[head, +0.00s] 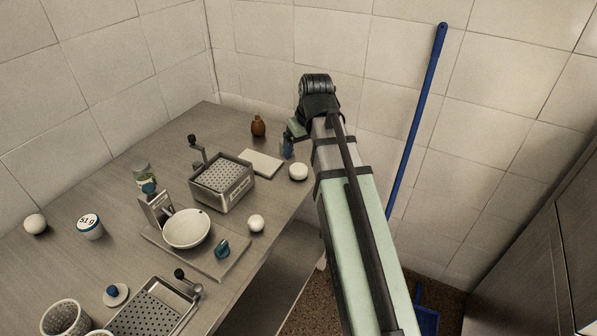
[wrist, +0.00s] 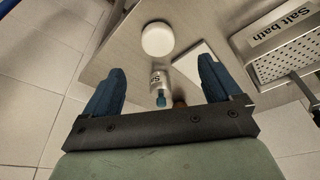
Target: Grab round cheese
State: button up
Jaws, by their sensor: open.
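The round cheese, a white flat disc (head: 298,172), lies on the metal table near its right edge. In the wrist view the cheese (wrist: 158,38) shows beyond the fingertips, roughly centred between them, and nothing touches it. My gripper (wrist: 160,70) is open, with its two blue fingers spread wide and nothing held. In the head view my arm's end is above the table's far right corner, beyond the cheese; the fingers are mostly hidden there. Other white rounded pieces, one near the table's front edge (head: 256,222) and one at the far left (head: 35,223), look more like balls.
A small teal-capped bottle (wrist: 160,88) stands between the fingers' lines in the wrist view. A white board (head: 261,164), a perforated salt bath basket (head: 234,194) and a brown bottle (head: 258,126) are left of the cheese. A scale with a bowl (head: 187,230) stands nearer. Tiled walls enclose the corner.

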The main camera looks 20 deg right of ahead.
send_over(299, 168)
jog(key=s, duration=0.2)
jog(key=shift+s+x, duration=0.15)
jog(key=shift+x, duration=0.8)
jog(key=shift+s+x, duration=0.2)
jog(key=shift+x, duration=0.7)
jog(key=shift+s+x, duration=0.15)
jog(key=shift+x, duration=0.8)
jog(key=shift+d+f, duration=0.15)
jog(key=shift+f, duration=0.1)
jog(key=shift+x, duration=2.45)
jog(key=shift+d, duration=0.1)
jog(key=shift+c, duration=0.4)
jog(key=c, duration=1.1)
